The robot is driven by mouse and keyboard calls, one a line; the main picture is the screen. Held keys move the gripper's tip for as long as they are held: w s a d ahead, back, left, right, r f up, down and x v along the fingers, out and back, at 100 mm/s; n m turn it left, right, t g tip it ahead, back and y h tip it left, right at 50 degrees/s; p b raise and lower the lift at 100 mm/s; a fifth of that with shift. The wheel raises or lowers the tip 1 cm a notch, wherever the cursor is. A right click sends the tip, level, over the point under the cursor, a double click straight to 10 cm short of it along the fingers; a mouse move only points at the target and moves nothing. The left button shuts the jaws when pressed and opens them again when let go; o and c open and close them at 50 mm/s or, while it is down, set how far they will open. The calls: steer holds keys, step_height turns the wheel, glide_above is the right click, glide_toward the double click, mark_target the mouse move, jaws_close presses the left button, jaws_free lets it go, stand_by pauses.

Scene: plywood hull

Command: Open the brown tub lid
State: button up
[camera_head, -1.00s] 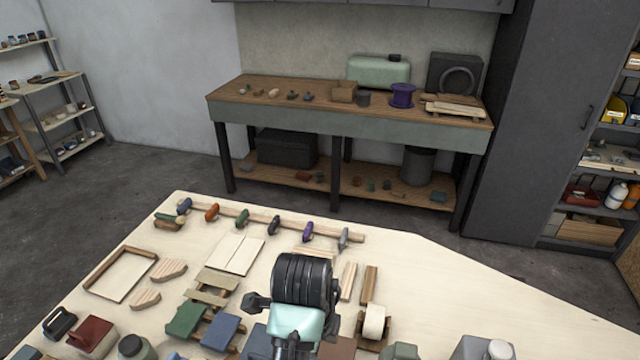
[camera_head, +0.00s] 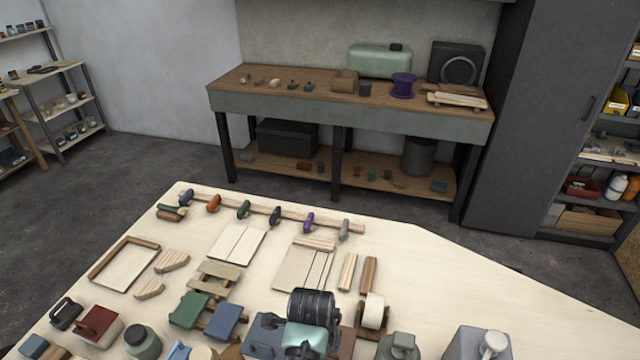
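I cannot pick out the brown tub or its lid with certainty. A brown surface (camera_head: 345,341) shows just right of my arm near the bottom edge, partly hidden by it. A red-brown box with a handle on top (camera_head: 97,324) stands at the lower left of the table. My arm shows at the bottom centre as a black ribbed part and a pale green part. I see no gripper fingers, so its contact with anything cannot be told.
The pale plywood table (camera_head: 480,290) has clear room at its right. A grey-blue box (camera_head: 264,335) stands left of my arm, and a cream roll on a stand (camera_head: 373,312) stands to the right. A tool rack (camera_head: 270,212) lies along the far edge.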

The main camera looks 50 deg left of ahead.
jaws_close()
stand_by(1.3)
